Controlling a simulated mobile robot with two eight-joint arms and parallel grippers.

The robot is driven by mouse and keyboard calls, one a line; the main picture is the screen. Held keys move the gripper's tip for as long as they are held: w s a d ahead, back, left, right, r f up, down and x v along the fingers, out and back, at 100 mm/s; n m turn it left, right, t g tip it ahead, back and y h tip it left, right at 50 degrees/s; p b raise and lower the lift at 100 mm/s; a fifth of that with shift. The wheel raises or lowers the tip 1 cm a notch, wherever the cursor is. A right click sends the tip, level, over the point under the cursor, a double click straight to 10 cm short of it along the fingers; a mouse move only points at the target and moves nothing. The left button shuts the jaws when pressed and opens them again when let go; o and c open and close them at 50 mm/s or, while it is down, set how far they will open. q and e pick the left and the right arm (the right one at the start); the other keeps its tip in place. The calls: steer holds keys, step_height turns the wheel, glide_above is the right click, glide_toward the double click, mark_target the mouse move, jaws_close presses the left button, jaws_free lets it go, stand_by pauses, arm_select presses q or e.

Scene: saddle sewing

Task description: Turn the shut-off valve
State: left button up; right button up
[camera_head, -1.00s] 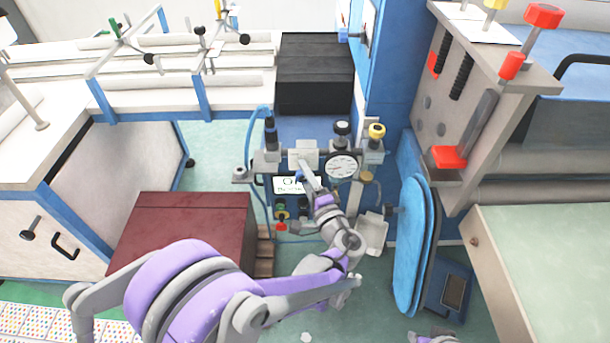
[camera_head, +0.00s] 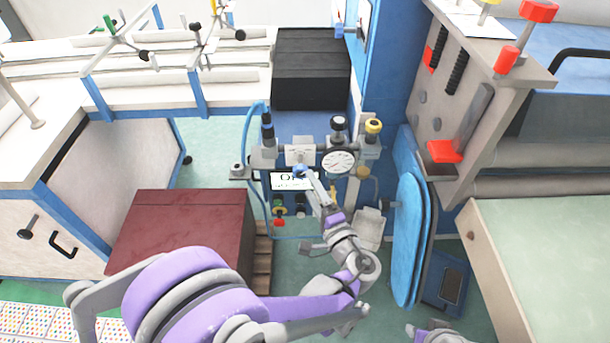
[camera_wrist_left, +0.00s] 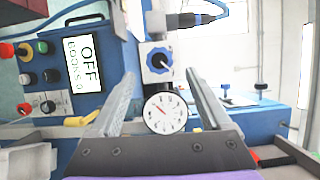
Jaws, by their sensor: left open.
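The shut-off valve appears as a blue knob (camera_wrist_left: 158,61) on a grey fitting in the left wrist view. It also shows in the head view (camera_head: 300,171), partly covered by my gripper. My left gripper (camera_wrist_left: 160,76) is open, with one finger on each side of the knob in the wrist view. Nothing is held between the fingers, and I cannot tell whether they touch the knob. In the head view the left gripper (camera_head: 305,176) reaches up to the valve from below. Only a small part of my right arm shows at the bottom edge of the head view.
A round gauge (camera_wrist_left: 164,113) sits close to the knob. A blue control box (camera_wrist_left: 70,62) with an OFF display and several buttons is beside it. A dark red box (camera_head: 180,232) stands at left and a blue rounded panel (camera_head: 409,240) at right.

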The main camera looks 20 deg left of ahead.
arm_select(q)
steer(key=v, duration=0.4)
steer(key=shift+s+d, duration=0.1)
steer(key=shift+s, duration=0.05)
steer(key=s+a+f+n+g+h, duration=0.45)
steer(key=s+a+g, duration=0.25)
steer(key=a, duration=0.5)
steer(key=s+d+f+n+g+h, duration=0.25)
steer(key=s+n+h, duration=0.4)
steer(key=s, duration=0.65)
step_height(320, 180, up, 15)
steer(key=w+p, duration=0.1)
steer(key=p, duration=1.3)
steer(key=shift+w+m+t, duration=0.3)
steer(key=shift+w+t, duration=0.1)
steer(key=shift+t, duration=0.05)
arm_select(e)
step_height(320, 180, up, 16)
steer(key=w, duration=0.2)
steer(key=shift+t, duration=0.3)
